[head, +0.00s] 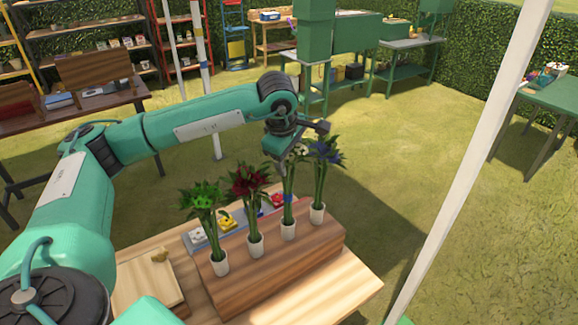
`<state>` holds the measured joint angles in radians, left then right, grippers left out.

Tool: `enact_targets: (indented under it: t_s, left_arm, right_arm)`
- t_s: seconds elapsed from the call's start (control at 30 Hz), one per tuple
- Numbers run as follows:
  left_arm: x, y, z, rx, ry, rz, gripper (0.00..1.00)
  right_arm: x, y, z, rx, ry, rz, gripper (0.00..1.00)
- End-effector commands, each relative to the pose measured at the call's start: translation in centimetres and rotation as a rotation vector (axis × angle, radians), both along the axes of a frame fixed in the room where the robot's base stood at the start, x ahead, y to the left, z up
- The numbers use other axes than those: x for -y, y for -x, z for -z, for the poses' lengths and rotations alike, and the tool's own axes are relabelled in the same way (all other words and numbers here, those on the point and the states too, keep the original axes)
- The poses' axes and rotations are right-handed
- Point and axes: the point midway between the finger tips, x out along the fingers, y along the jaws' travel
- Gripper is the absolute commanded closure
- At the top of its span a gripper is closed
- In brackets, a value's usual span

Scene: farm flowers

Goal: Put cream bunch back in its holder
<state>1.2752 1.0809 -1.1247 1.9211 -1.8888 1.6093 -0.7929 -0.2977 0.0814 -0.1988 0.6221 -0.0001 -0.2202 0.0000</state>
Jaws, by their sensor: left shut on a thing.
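The cream bunch (298,154) is mostly hidden behind my left gripper (283,158), with a little of its pale bloom and green leaves showing. My left gripper is shut on the bunch from above. Its green stems hang upright below the gripper, with a blue band partway down. The stems' lower end is at the mouth of a white cup holder (288,229), third from the left on the wooden block; I cannot tell how deep it sits. My right gripper is out of view.
A green bunch (203,196), a red bunch (249,181) and a blue bunch (324,150) stand in white cups on the wooden block (285,275), close beside. Behind is a grey tray (212,240) with colored items. A wooden board (147,287) lies left.

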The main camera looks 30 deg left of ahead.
Motion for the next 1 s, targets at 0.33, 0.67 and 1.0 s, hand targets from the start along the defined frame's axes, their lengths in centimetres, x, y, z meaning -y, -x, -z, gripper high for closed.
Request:
enact_targets:
  t_s: [0.33, 0.67, 1.0]
  left_arm:
    - [0.0, 0.0, 4.0, 0.0, 0.0, -0.001, 0.86]
    - [0.0, 0.0, 4.4, 0.0, 0.001, 0.0, 0.86]
    - [0.0, 0.0, 4.2, -0.001, 0.0, 0.0, 0.21]
  right_arm:
    - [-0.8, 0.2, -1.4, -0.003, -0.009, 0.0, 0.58]
    - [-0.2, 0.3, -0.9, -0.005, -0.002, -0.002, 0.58]
    - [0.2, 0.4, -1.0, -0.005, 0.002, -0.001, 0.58]
